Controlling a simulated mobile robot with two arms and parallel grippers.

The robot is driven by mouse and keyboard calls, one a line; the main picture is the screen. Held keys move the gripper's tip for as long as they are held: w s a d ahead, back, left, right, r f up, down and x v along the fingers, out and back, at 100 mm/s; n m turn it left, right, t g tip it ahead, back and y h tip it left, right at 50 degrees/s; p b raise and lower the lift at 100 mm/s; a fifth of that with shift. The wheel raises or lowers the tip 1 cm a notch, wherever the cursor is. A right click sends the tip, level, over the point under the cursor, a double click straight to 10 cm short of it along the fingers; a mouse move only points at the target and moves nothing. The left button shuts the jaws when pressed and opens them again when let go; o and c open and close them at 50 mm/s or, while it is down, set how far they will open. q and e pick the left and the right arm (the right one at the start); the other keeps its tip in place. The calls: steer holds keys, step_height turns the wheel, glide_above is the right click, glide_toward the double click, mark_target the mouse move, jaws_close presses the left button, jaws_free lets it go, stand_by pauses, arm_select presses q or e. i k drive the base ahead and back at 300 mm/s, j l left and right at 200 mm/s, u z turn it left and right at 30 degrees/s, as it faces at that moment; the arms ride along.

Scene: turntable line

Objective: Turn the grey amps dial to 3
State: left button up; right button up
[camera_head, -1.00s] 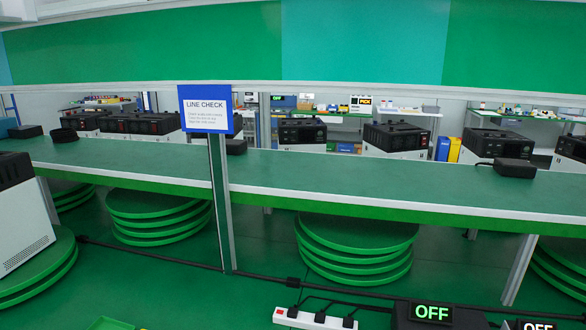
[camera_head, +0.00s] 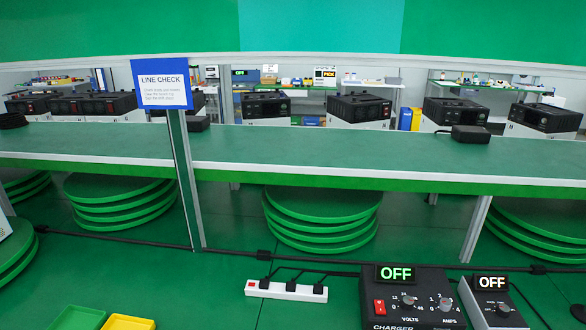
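A black charger box (camera_head: 413,290) stands at the bottom right of the head view, cut off by the lower edge. Its lit display (camera_head: 396,273) reads OFF. On its front are a red switch (camera_head: 379,306), a volts dial (camera_head: 408,300) and the grey amps dial (camera_head: 445,304), with small numbers around each dial. The amps dial is the right-hand one, above the word AMPS. Its pointer is too small to read. Neither of my grippers is in view.
Yellow (camera_head: 128,323) and green (camera_head: 80,318) trays sit at the bottom left. A long green shelf (camera_head: 310,150) crosses behind.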

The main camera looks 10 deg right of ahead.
mark_target(445, 304)
steer(key=z, duration=1.3)
steer(key=k+j+z, duration=0.1)
steer(key=j+z, duration=0.15)
steer(key=z, duration=0.2)
steer(key=k+j+z, duration=0.15)
steer(key=z, duration=0.25)
